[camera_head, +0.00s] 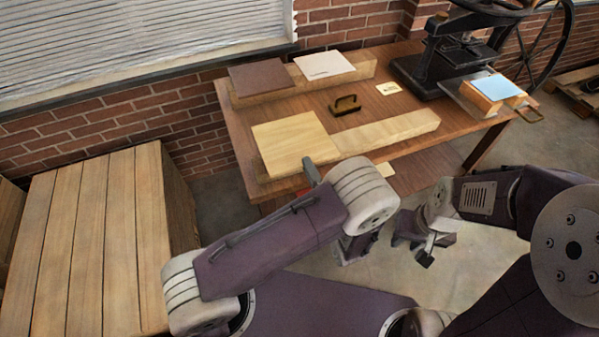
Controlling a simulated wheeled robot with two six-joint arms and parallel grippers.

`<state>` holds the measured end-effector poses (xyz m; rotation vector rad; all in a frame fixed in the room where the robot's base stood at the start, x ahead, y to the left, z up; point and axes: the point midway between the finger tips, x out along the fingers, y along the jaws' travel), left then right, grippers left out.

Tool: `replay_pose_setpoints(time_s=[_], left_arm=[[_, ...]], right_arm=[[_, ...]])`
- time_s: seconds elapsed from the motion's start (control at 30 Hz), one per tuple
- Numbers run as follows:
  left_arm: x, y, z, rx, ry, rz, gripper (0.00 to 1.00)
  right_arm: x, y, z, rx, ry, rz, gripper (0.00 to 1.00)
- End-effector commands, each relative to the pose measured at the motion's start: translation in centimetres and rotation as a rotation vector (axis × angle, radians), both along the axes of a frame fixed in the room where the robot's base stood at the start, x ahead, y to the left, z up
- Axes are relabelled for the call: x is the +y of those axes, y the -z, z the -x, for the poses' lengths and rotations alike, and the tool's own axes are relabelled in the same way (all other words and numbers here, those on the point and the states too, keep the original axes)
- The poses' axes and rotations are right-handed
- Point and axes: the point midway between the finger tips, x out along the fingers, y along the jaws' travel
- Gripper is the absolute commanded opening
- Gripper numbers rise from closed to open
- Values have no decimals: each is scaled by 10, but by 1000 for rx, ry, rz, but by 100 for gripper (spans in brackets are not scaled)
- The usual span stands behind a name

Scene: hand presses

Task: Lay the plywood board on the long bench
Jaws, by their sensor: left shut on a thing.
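The plywood board (293,141), a pale square sheet, is over the front left of the brown wooden bench (376,103). It lies at the left end of a long pale wooden bar, and I cannot tell whether it rests on it. My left gripper (311,174) is at the board's front edge and shut on it; my wrist hides most of the fingers. My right gripper (425,252) is low in front of the bench, away from the board. Its fingers are too small to tell open from shut.
The pale bar (400,134) continues right of the board. Behind are a dark square board (262,78), a white sheet (324,65) and a dark brass handle (345,105). A black press (452,60) stands at right, beside a block with a blue top (497,87). A plank-topped box (95,235) stands at left.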

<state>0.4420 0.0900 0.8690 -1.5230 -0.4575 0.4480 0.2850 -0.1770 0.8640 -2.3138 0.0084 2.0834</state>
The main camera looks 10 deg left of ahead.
Motion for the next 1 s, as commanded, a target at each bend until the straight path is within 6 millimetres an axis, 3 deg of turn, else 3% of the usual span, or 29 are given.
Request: replay_pose_setpoints(time_s=[0.17,0.5,1.0], left_arm=[[0,4,0,-1,-1,0,0],[0,32,0,-1,-2,0,0],[0,32,0,-1,-2,1,0]], right_arm=[[0,3,0,0,0,0,33],[0,22,0,0,0,0,33],[0,21,0,0,0,0,33]])
